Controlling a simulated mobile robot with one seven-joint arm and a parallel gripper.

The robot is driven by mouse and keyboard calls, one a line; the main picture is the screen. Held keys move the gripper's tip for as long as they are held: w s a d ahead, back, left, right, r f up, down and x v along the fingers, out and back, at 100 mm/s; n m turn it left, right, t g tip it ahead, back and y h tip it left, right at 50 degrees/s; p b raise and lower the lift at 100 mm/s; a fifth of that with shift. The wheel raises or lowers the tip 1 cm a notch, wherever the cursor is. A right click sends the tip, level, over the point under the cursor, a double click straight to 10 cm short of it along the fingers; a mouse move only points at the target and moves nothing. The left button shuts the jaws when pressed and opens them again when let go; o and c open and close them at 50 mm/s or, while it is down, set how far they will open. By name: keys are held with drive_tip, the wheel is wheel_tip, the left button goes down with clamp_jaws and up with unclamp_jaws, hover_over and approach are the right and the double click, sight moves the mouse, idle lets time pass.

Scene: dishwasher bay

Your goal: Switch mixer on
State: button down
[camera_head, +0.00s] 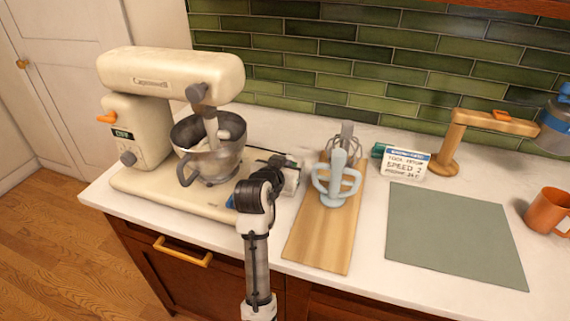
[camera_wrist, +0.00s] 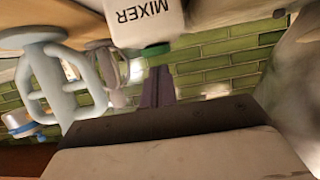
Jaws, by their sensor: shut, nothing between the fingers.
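The cream stand mixer (camera_head: 168,75) stands at the left of the counter in the head view. Its small display (camera_head: 122,134) seems to read OFF. A grey knob (camera_head: 128,158) and an orange lever (camera_head: 107,117) are on its column. The steel bowl (camera_head: 212,160) sits under its head. My gripper (camera_head: 292,172) is low, just right of the mixer's base, its tips partly hidden. In the wrist view, my shut, empty fingers (camera_wrist: 157,85) point at a white block (camera_wrist: 145,18) labelled MIXER, with a green part (camera_wrist: 155,50) by the fingertips. I cannot tell whether they touch.
A wooden board (camera_head: 322,235) right of my gripper holds a pale blue beater (camera_head: 337,180) and a whisk (camera_head: 346,140). A card (camera_head: 405,163) reading SPEED 2, a wooden stand (camera_head: 452,140), a green mat (camera_head: 455,235) and an orange mug (camera_head: 547,210) lie farther right.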

drive_tip(key=shift+f, duration=0.35)
